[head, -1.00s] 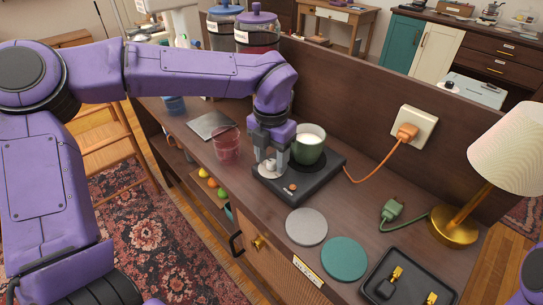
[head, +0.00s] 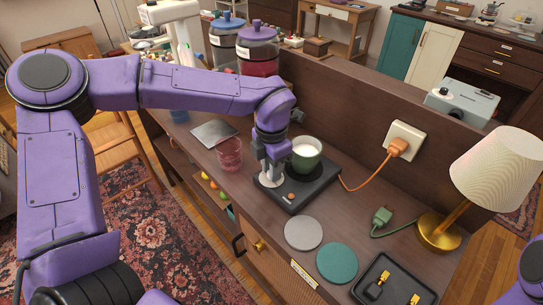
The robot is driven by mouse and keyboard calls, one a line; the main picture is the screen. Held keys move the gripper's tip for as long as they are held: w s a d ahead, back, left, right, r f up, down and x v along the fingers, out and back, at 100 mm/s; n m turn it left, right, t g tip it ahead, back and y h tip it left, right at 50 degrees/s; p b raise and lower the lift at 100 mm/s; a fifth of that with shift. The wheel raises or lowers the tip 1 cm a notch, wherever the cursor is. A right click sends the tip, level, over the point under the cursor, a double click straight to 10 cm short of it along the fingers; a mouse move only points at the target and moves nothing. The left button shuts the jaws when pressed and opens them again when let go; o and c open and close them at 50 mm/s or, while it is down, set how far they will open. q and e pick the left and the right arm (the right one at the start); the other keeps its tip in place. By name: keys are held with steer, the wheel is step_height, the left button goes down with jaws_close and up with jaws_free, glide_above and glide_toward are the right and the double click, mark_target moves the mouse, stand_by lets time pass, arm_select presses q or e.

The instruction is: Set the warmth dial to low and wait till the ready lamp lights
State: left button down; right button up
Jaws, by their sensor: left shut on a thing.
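A black cup warmer (head: 318,193) sits on the wooden cabinet top. The pale warmth dial (head: 268,182) is at the warmer's near left corner. My left gripper (head: 270,174) points down and is shut on the dial; its fingers hide much of it, so its setting cannot be read. A small orange-brown round spot (head: 291,197), perhaps the ready lamp, is to the right of the dial and does not visibly glow. My right gripper is out of view.
A pinkish glass (head: 229,154) stands close left of my left gripper. Grey (head: 303,233) and teal (head: 337,263) discs and a black tray (head: 372,296) lie to the front right. An orange cord runs to the wall socket (head: 404,141). A lamp (head: 440,233) stands right.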

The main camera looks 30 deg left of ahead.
arm_select(q)
steer(key=m+p, duration=0.2)
steer(key=p, duration=0.1)
steer(key=m+p, duration=0.3)
steer(key=p, duration=0.1)
steer(key=m+p, duration=0.2)
steer(key=p, duration=0.1)
steer(key=shift+r+m, duration=0.3)
steer(key=shift+m, duration=0.1)
steer(key=shift+f+m+p, duration=0.2)
steer(key=shift+m+p, duration=0.8)
steer(key=shift+p, duration=0.15)
steer(key=c, duration=0.9)
jaws_free()
steer(key=shift+f, duration=0.1)
step_height(320, 180, up, 11)
steer(key=b, duration=0.1)
steer(key=shift+f+b, duration=0.2)
steer(key=shift+b, duration=0.1)
